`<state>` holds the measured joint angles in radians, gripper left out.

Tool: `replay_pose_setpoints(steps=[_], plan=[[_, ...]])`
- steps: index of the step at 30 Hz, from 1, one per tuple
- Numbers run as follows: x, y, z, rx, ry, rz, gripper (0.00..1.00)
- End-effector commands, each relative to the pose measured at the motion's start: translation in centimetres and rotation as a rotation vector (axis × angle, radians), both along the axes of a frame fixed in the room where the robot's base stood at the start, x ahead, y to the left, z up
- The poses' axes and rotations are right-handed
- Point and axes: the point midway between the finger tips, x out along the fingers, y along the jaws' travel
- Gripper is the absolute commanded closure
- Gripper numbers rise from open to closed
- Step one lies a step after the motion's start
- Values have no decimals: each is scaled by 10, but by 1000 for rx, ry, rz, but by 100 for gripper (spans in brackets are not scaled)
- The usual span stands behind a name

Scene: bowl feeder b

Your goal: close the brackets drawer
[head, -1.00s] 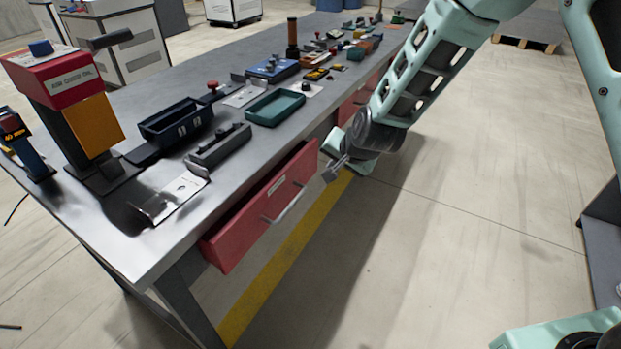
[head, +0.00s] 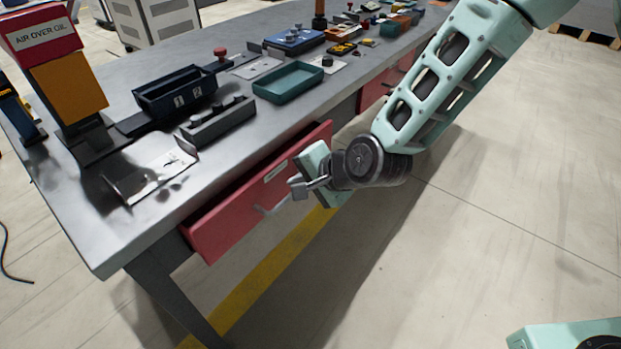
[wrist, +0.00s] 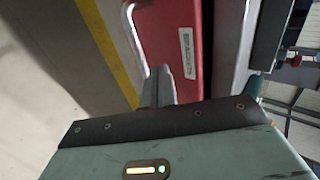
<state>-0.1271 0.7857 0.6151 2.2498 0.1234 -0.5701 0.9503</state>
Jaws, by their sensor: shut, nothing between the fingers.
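The red brackets drawer (head: 224,220) stands partly open under the near edge of the workbench. Its silver bar handle (head: 270,209) is partly hidden behind my gripper in the head view. In the wrist view the red drawer front (wrist: 172,30) carries a white label (wrist: 187,46) that seems to read BRACKETS, and the handle (wrist: 133,40) runs along its left. My gripper (head: 300,187) is shut and empty, in front of the drawer front near the handle's right end. In the wrist view its fingers (wrist: 156,84) point at the drawer front; whether they touch it I cannot tell.
The grey workbench (head: 85,225) holds a teal tray (head: 287,84), a dark bin (head: 177,94), a metal bracket plate (head: 155,172) and a press with an orange block (head: 70,85). Another red drawer (head: 375,92) is further along.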

Motion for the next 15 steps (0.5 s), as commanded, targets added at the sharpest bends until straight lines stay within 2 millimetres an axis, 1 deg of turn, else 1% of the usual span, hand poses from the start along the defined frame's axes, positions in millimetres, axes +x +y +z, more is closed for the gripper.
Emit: replay_pose_setpoints(steps=[1,6,9,15], plan=[[4,6,-7,0,1,1,100],[13,17,-21,-2,1,1,100],[16,20,-25,-2,0,0,100],[18,22,-26,-2,0,0,100]])
